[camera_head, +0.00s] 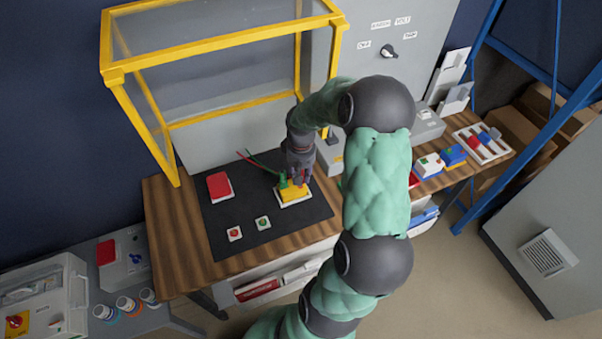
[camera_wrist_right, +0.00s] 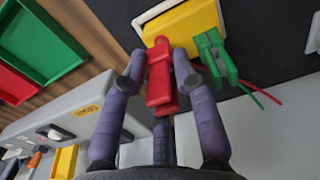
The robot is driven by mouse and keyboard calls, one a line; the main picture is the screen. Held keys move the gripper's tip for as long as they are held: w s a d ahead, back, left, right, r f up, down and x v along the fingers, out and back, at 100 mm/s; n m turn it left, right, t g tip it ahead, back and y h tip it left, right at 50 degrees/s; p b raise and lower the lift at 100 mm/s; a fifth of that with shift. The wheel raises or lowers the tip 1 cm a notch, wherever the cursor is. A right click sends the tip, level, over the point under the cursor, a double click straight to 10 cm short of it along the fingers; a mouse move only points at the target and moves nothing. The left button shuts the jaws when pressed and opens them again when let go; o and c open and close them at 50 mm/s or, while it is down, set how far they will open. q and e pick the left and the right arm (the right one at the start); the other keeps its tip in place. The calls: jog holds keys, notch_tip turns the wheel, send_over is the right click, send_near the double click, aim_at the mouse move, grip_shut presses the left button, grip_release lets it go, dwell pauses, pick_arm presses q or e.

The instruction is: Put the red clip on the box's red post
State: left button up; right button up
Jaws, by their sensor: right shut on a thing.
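The yellow box (camera_head: 294,195) sits on a white base on the black mat, and its yellow face also shows in the right wrist view (camera_wrist_right: 193,30). My right gripper (camera_head: 299,173) is above the box. In the right wrist view its two fingers (camera_wrist_right: 159,66) are shut on the red clip (camera_wrist_right: 159,75), whose far end is at the box's near edge. The red post is hidden, and I cannot tell whether the clip touches it. The green clip (camera_wrist_right: 213,57) is at the box beside the red one, and also shows in the head view (camera_head: 283,182). My left gripper is out of view.
The black mat (camera_head: 245,212) also holds a red block (camera_head: 219,186) and two small button plates, red (camera_head: 234,233) and green (camera_head: 263,223). A yellow-framed guard (camera_head: 215,42) stands behind. Red and green leads run left from the box. Trays with coloured parts (camera_head: 480,142) stand at right.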

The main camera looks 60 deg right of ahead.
jog(key=shift+f+b, duration=0.35)
jog(key=shift+f, duration=0.25)
jog(key=shift+f, duration=0.25)
dwell(0.5)
jog(key=shift+f, duration=0.25)
jog(key=o, duration=1.2)
jog(key=shift+r, duration=0.1)
notch_tip(320, 180, up, 12)
jog(key=shift+f, duration=0.1)
